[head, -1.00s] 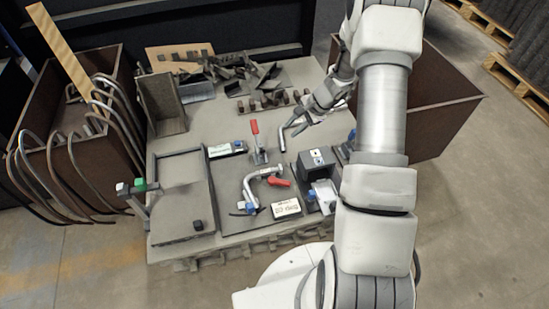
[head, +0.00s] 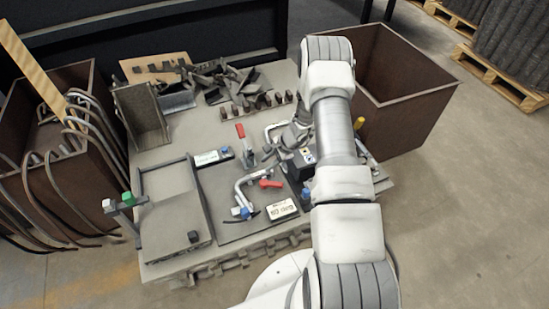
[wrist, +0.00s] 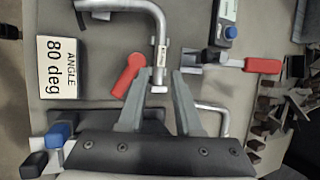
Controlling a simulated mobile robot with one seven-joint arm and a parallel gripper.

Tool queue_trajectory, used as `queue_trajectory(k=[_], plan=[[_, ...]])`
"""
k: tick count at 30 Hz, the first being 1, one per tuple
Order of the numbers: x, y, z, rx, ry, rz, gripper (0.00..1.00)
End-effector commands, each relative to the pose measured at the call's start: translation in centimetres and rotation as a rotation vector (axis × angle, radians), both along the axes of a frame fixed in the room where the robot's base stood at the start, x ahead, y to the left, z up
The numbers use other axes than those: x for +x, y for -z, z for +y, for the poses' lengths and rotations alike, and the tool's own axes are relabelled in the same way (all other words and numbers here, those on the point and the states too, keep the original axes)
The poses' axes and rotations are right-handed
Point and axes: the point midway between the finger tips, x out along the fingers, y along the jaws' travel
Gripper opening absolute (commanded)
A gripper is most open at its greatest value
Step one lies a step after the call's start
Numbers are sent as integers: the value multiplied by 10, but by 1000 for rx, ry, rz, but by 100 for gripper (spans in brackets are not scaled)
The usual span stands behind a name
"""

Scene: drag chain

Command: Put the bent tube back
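One silver bent tube (head: 240,193) sits in the bending fixture, beside a red handle (head: 270,184); in the wrist view this tube (wrist: 157,25) runs above my fingertips, its lower end close to the gap between them. A second bent tube (head: 271,127) lies on the table by the upright red clamp handle (head: 241,131). In the wrist view this second tube (wrist: 226,122) shows to the right of my right finger, partly hidden behind it. My gripper (head: 269,154) is over the fixture; in the wrist view its fingers (wrist: 146,78) are apart with nothing held between them.
A white "ANGLE 80 deg" block (head: 282,209) and a black block (head: 300,164) stand near my arm. A framed plate (head: 170,215) is at left. Brown bins stand left (head: 18,122) and right (head: 418,105); the left one holds several curved tubes. Dark metal parts (head: 225,80) fill the table's back.

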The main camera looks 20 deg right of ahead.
Motion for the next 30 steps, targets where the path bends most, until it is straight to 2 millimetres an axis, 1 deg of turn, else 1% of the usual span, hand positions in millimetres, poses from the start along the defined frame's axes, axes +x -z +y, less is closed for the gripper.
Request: queue_trajectory(k=[1, 6, 9, 13, 19, 29, 30], plan=[[2, 13, 5, 1, -1, 2, 34], [12, 43, 18, -1, -2, 1, 34], [17, 59, 25, -1, -2, 0, 34], [23, 75, 32, -1, -3, 0, 34], [28, 88, 38, 0, -1, 0, 34], [29, 89, 39, 0, -1, -1, 34], [29, 89, 39, 0, -1, -1, 27]])
